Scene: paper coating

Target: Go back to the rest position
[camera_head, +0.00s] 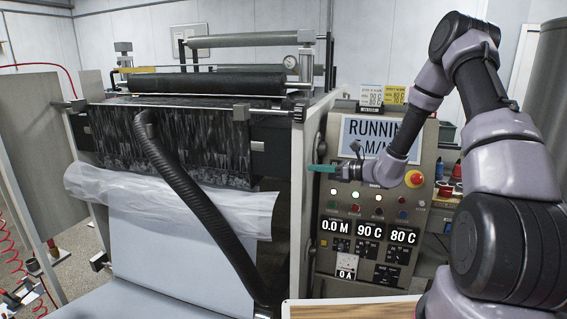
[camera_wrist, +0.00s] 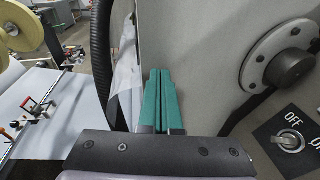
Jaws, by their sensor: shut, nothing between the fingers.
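My gripper (camera_head: 318,168) is in front of the control panel's left edge in the head view, with its green fingers pointing left toward the coating machine. In the wrist view the two green fingers (camera_wrist: 160,75) lie side by side, shut and empty. My arm comes down from the upper right and covers part of the display (camera_head: 362,138), which reads "RUNNING" and a partly hidden second line. The control panel (camera_head: 325,262) carries readouts of 0.0 M, 90 C and 80 C, and 0 A below.
The coating machine (camera_head: 268,87) with rollers and a white paper web (camera_head: 165,240) fills the left. A black hose (camera_head: 190,195) runs down its front. A red emergency button (camera_head: 414,179) sits right of the gripper. An OFF-marked switch (camera_wrist: 289,140) is at right.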

